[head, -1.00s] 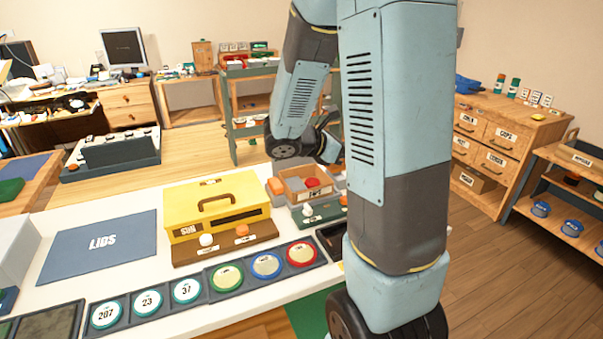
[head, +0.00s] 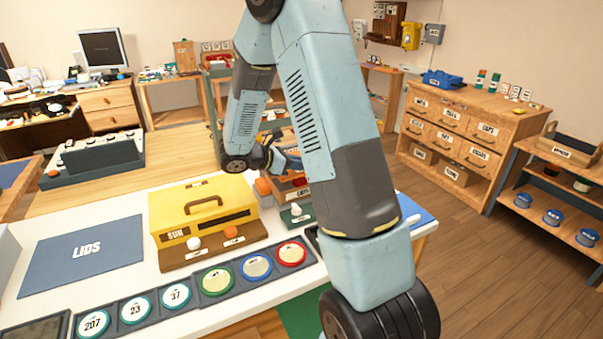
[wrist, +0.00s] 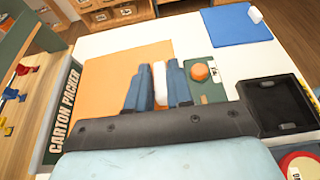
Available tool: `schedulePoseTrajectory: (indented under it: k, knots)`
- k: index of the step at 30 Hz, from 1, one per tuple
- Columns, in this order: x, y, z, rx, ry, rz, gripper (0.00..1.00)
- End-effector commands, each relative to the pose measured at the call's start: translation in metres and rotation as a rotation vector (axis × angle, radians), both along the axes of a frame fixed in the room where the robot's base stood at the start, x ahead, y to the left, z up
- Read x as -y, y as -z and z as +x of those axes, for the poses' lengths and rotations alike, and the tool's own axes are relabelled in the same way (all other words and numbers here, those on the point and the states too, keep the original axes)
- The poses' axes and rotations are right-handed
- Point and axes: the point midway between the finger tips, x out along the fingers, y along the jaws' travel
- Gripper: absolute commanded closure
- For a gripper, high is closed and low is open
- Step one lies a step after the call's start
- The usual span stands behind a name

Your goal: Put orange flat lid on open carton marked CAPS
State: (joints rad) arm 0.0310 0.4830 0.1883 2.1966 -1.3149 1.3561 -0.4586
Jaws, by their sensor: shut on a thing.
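In the wrist view an orange flat lid (wrist: 105,75) lies flat under my gripper (wrist: 160,85). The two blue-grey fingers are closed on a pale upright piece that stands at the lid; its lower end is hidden. The lid covers whatever is below it, so I cannot tell whether it touches anything. In the head view my gripper (head: 283,160) is behind the yellow box, beside a brown carton (head: 288,187) partly hidden by my arm. The marking on that carton is too small to read, and I cannot make out the lid there.
A green panel (wrist: 217,85) with an orange knob is right of the fingers. A black tray (wrist: 275,108) and a blue sheet (wrist: 235,24) lie further right. The yellow box (head: 200,205) and the LIDS mat (head: 85,250) are left on the white table.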

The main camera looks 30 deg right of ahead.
Motion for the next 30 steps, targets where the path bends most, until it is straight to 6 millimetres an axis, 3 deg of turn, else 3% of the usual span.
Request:
schedulePoseTrajectory:
  k: [7, 14, 26, 27, 30]
  knots:
    - [-0.003, 0.012, 0.007, -0.002, 0.000, 0.000, 1.00]
    - [-0.002, 0.038, 0.006, -0.003, 0.001, 0.000, 1.00]
    - [-0.002, 0.042, 0.006, 0.001, 0.001, 0.000, 1.00]
    - [-0.002, 0.041, 0.006, 0.001, 0.001, 0.001, 0.75]
    - [-0.001, 0.041, 0.006, 0.000, 0.002, 0.001, 0.66]
